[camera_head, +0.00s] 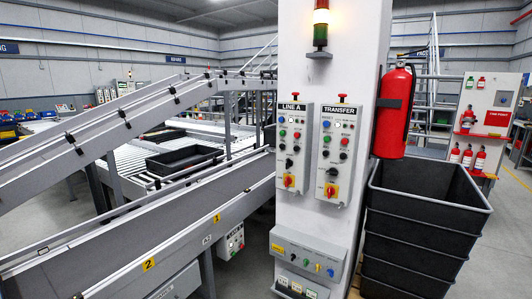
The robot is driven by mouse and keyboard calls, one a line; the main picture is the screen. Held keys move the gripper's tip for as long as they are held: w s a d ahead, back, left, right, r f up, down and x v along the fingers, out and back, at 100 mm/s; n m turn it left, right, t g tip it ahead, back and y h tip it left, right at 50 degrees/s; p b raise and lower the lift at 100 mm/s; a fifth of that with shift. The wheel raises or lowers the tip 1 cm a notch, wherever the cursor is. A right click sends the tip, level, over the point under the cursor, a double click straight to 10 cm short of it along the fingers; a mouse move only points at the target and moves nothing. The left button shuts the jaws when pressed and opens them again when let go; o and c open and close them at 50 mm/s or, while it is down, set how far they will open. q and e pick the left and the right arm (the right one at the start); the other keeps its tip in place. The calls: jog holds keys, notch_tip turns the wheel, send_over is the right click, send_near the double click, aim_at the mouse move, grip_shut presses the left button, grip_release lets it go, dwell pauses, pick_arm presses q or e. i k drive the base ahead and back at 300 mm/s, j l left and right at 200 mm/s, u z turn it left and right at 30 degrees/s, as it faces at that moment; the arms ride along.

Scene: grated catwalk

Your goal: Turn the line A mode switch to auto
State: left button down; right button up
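The LINE A panel (293,150) is a grey box on the left part of the white column's face. A black selector knob (289,163) sits just above the rotary switch. The small labels are unreadable, so I cannot tell which knob is the mode switch or where it points. A similar TRANSFER panel (337,155) is mounted directly to the right. Neither of my grippers is in view.
The white column (350,30) carries a lit stack light (321,22) and a lower grey control box (307,258). A fire extinguisher (394,112) hangs on its right side, above stacked black crates (425,215). Conveyors (130,235) fill the left. Open floor shows at far right.

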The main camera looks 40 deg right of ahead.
aim_at(288, 162)
jog(key=z, duration=1.55)
